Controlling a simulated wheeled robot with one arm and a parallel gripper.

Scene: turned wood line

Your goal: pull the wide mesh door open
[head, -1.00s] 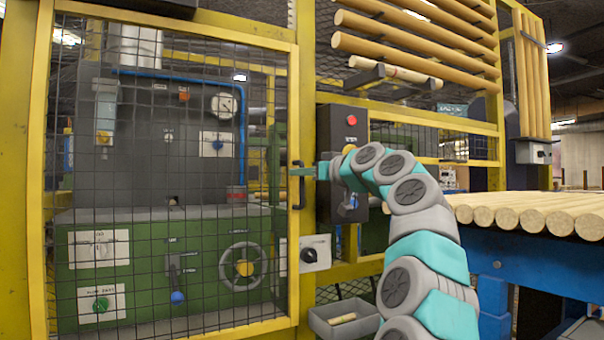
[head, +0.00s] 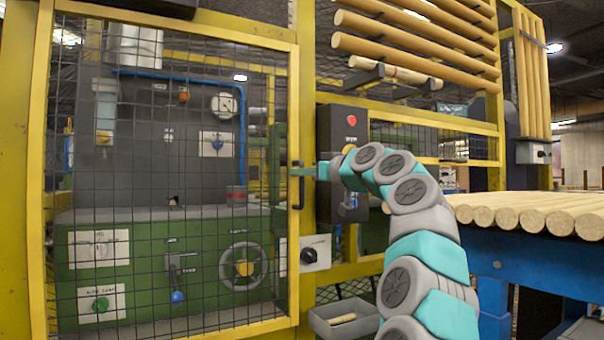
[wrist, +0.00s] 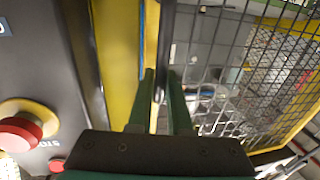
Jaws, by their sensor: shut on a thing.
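The wide mesh door (head: 296,235) has a yellow frame with dark wire mesh and stands closed, or nearly so, in front of a green and grey machine. Its dark upright bar handle (head: 297,188) is on the right side of the frame. My gripper (head: 296,172) is at the upper part of the handle. In the wrist view my gripper (wrist: 163,85) has its two green fingers either side of the dark handle (wrist: 160,95), shut on it. The mesh and yellow frame fill the right of that view.
A dark control box (head: 342,150) with a red button stands right of the door. A grey bin (head: 342,318) sits low beside the door frame. Wood rods (head: 530,212) lie on a blue table at right. More rods (head: 415,45) are racked above.

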